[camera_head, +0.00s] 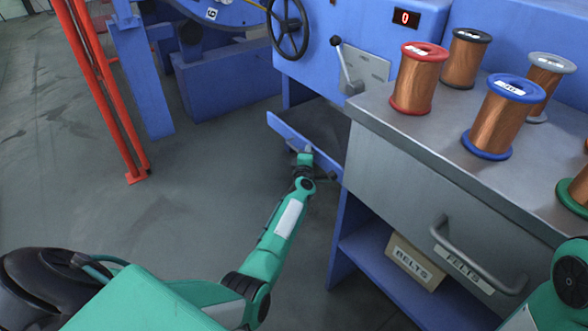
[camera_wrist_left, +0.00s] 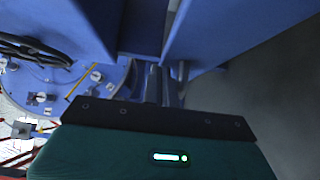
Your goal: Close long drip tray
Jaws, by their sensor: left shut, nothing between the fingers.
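The long drip tray (camera_head: 283,129) is a blue drawer with a dark inside, pulled out from under the blue machine in the head view. Its blue front panel slants from upper left to lower right. My left gripper (camera_head: 301,151) is shut and empty at the outer side of that front panel, close to its middle. I cannot tell whether it touches the panel. In the left wrist view the fingers (camera_wrist_left: 164,84) point at a narrow gap between blue surfaces. My right gripper is out of view; only part of my right arm shows at the lower right.
A grey bench (camera_head: 385,150) with several copper wire spools stands right of the tray. Its drawer handle (camera_head: 470,262) sticks out. A box marked BELTS (camera_head: 413,262) sits on the lower blue shelf. A red post (camera_head: 105,95) stands left. The floor (camera_head: 190,190) between is clear.

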